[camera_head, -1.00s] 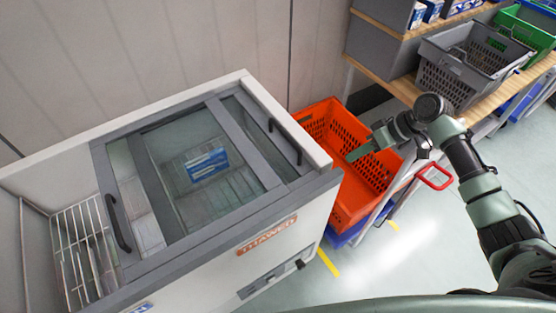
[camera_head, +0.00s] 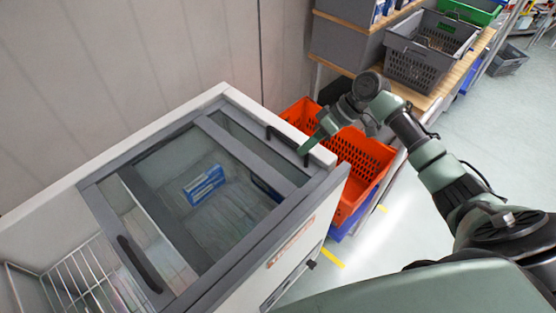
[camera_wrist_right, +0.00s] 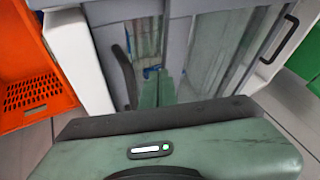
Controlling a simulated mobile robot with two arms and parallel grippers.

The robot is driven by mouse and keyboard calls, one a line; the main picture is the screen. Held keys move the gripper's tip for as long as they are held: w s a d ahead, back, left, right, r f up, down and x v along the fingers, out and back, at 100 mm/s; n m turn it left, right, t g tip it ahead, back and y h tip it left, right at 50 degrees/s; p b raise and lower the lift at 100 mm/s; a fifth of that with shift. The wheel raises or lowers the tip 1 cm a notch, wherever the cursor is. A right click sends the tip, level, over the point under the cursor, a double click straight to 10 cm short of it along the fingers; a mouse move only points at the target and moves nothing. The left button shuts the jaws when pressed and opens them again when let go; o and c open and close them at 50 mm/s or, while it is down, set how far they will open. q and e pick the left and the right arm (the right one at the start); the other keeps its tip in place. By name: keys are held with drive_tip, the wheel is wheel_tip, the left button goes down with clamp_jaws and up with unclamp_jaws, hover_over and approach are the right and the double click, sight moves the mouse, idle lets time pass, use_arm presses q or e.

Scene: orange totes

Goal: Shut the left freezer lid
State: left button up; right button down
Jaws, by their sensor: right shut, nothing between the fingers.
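The chest freezer (camera_head: 325,155) has sliding glass lids in grey frames. The left lid (camera_head: 110,205) has a black handle (camera_head: 140,263) near its left edge. It sits slid to the right, so the freezer's left end is open and a wire basket (camera_head: 75,275) shows there. Another black handle (camera_head: 287,145) is at the right end. My right gripper (camera_head: 308,146) is shut and empty, by the freezer's right rim close to that right handle, far from the left handle. In the right wrist view its green fingers (camera_wrist_right: 157,90) point at the freezer. My left gripper is not in view.
A blue-and-white box (camera_head: 204,184) lies inside the freezer under the glass. An orange tote (camera_head: 360,155) stands right of the freezer, beneath my right arm. A shelf with a grey crate (camera_head: 430,50) is behind. Floor at right is clear.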

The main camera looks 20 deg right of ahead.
sight(286, 174)
drive_tip(key=x, duration=0.1)
drive_tip(key=p+x, duration=0.1)
drive_tip(key=x, duration=0.3)
drive_tip(key=shift+s+d+f, duration=0.1)
drive_tip(key=shift+d+f, duration=0.15)
drive_tip(key=shift+d, duration=0.05)
drive_tip(key=x, duration=0.3)
drive_tip(key=shift+r+p, duration=0.15)
drive_tip(key=shift+p, duration=0.25)
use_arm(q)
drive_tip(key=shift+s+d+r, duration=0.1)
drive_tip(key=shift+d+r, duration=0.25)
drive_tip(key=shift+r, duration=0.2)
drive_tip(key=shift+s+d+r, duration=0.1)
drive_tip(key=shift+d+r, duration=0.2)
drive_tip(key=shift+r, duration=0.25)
use_arm(e)
drive_tip(key=shift+a+f, duration=0.3)
drive_tip(key=shift+f, duration=0.3)
drive_tip(key=shift+a, duration=0.2)
